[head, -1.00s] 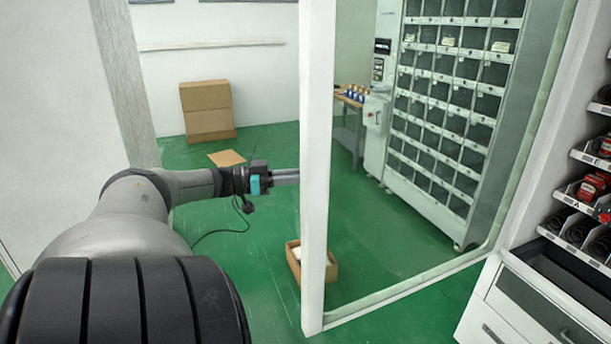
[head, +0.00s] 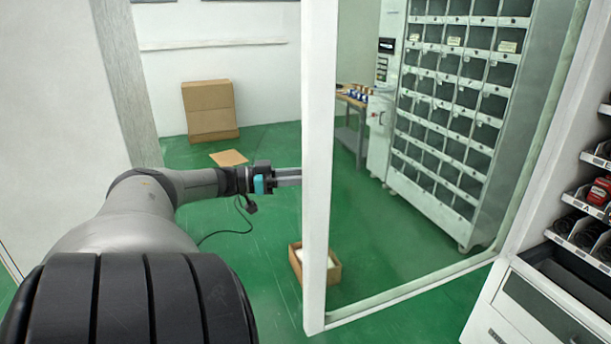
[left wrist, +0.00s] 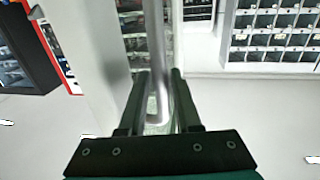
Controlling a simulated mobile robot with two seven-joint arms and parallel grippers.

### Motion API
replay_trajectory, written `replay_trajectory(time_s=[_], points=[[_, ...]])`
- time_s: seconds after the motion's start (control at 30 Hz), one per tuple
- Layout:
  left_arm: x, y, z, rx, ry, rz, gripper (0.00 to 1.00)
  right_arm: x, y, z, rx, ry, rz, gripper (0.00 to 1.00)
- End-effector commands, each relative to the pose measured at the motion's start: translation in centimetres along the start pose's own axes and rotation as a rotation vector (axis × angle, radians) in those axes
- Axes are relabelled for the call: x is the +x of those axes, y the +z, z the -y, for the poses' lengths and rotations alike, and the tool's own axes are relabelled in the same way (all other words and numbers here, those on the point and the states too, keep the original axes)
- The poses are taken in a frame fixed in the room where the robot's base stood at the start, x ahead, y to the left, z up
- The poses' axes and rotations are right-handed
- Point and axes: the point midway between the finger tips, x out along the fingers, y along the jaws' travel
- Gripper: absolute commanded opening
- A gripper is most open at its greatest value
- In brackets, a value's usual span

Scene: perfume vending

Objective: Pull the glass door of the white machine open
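The glass door (head: 420,225) has a white frame, whose near upright edge (head: 318,170) stands in the middle of the head view. The door stands swung out from the white machine (head: 565,170) at the right, whose shelves show. My left gripper (head: 289,176) reaches to this upright from the left, its fingertips hidden behind it in the head view. In the left wrist view, its two fingers (left wrist: 160,74) lie closely on either side of the metal bar handle (left wrist: 156,35) and look shut on it. My right gripper is out of view.
Through the glass stand a white cabinet with many cells (head: 455,110) and a small table (head: 350,120). An open box (head: 330,275) lies on the green floor by the door's near edge. A carton (head: 209,108) stands at the back wall.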

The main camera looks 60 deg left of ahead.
Motion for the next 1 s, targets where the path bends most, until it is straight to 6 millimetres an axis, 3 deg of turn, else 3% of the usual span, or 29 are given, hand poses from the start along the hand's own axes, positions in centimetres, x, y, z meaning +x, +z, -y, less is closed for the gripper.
replay_trajectory(time_s=[0.13, 0.47, 0.57, 0.73, 1.0], points=[[0.0, 0.0, 0.0, 0.001, 0.0, 0.0, 0.5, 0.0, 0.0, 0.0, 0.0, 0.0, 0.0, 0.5], [-0.5, 0.0, 0.0, 0.0, -0.001, 0.001, 0.5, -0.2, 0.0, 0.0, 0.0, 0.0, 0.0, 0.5], [-1.7, 0.0, 0.1, -0.001, -0.003, 0.003, 0.5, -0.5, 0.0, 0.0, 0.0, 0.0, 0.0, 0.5], [-5.5, 0.0, 0.1, 0.0, -0.006, 0.005, 0.5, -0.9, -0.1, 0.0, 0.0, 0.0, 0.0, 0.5], [-11.0, 0.3, 0.1, 0.003, -0.004, 0.001, 0.5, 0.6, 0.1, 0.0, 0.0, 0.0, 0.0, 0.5]])
